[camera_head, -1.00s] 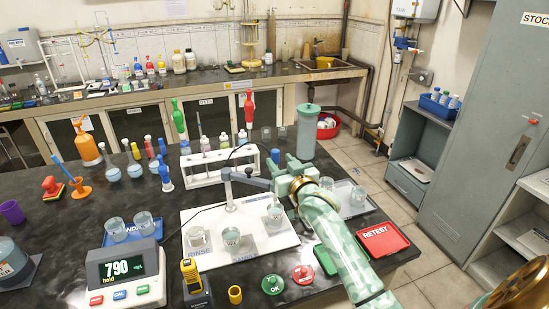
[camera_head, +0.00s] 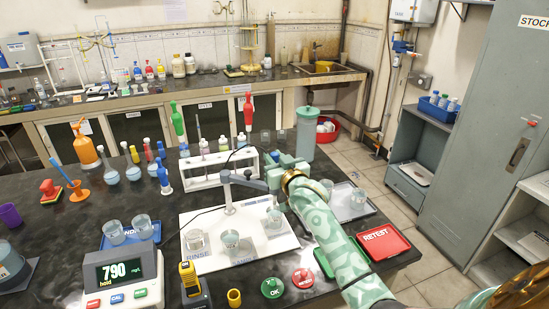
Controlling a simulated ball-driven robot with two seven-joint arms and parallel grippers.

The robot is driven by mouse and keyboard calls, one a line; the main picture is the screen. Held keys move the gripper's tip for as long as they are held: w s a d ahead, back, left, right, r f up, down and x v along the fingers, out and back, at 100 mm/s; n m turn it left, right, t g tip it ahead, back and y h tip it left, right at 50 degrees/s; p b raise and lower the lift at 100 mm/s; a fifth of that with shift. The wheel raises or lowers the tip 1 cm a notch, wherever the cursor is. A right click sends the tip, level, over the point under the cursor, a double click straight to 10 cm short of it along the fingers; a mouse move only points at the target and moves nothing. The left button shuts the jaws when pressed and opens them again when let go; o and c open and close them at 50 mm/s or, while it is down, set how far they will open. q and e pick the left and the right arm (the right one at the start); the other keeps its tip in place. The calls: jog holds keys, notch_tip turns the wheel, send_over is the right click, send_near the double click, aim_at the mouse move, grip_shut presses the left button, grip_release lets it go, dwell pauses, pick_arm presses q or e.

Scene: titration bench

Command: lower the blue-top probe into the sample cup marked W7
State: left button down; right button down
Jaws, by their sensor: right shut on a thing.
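My right gripper (camera_head: 276,170) is at the end of the grey swing arm (camera_head: 245,181), above the back right of the white mat (camera_head: 205,219). It is shut, and a small blue patch shows at its fingers, which looks like the top of the blue-top probe (camera_head: 276,156). The probe's lower part is hidden or too small to make out. One cup (camera_head: 274,219) stands on the mat just below the gripper. Two more mat cups stand further left, a middle one (camera_head: 229,241) and a left one (camera_head: 195,241). I cannot read a W7 mark. My left gripper is not in view.
A white rack (camera_head: 212,172) stands behind the swing arm, and a tall grey-green container (camera_head: 305,135) behind the gripper. A tray (camera_head: 362,213) with cups is to the right. The meter (camera_head: 122,278) reads 790. A blue tray (camera_head: 152,236) holds two cups at left.

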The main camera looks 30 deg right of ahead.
notch_tip(320, 180, down, 7)
jog(key=shift+r+b, duration=0.2)
jog(key=shift+b, duration=0.6)
jog(key=shift+r, duration=0.1)
jog(key=c, duration=1.3)
grip_release()
jog(key=s+p, duration=0.1)
jog(key=s, duration=0.4)
jog(key=s+a+p, duration=0.1)
jog(key=s, duration=0.4)
jog(key=s+a+p, duration=0.1)
jog(key=s, duration=0.5)
jog(key=shift+a, duration=0.2)
